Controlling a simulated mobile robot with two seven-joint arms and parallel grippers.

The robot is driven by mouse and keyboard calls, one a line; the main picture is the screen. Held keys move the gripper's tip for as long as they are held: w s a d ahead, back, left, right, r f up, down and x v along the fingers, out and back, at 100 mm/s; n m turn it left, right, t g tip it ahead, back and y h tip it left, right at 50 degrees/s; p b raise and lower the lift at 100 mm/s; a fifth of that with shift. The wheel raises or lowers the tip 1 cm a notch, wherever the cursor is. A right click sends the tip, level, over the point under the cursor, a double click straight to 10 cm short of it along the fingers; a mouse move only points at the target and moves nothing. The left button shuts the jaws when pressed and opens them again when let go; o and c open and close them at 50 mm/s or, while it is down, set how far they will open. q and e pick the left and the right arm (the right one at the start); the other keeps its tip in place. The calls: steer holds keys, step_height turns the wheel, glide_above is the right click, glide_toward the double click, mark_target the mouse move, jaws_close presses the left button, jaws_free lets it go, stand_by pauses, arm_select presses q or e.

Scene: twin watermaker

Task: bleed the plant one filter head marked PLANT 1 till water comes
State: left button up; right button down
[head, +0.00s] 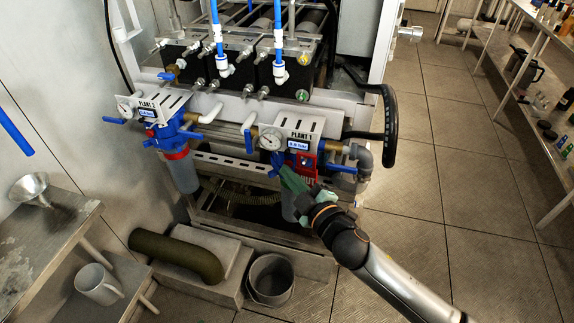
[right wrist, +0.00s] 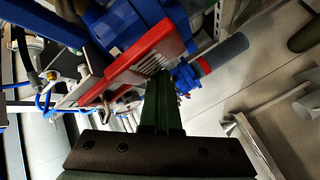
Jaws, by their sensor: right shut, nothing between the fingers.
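The plant one filter head stands under a white bracket marked PLANT 1 (head: 300,136), with a round gauge (head: 270,138) at its left. A red tag (head: 306,164) hangs at its front; its lettering is partly hidden and ends in "UT". My right gripper (head: 279,165) is shut and empty, its green fingers in front of the head, just left of the tag. The fingers hide part of the head and its bowl. In the right wrist view the shut fingers (right wrist: 160,78) point along a red plate (right wrist: 135,62) beside the blue head (right wrist: 125,25). I cannot tell whether they touch. No water shows.
The PLANT 2 filter head (head: 172,132) stands to the left. A grey bucket (head: 270,281) and a green cylinder (head: 176,256) are below. Open floor (head: 420,230) lies right.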

stand_by(0.5)
steer(key=shift+s+a, duration=0.25)
steer(key=shift+s, duration=0.6)
steer(key=s, duration=0.1)
steer(key=s+a, duration=0.1)
steer(key=s, duration=0.2)
steer(key=shift+s+a, duration=0.25)
steer(key=shift+s, duration=0.1)
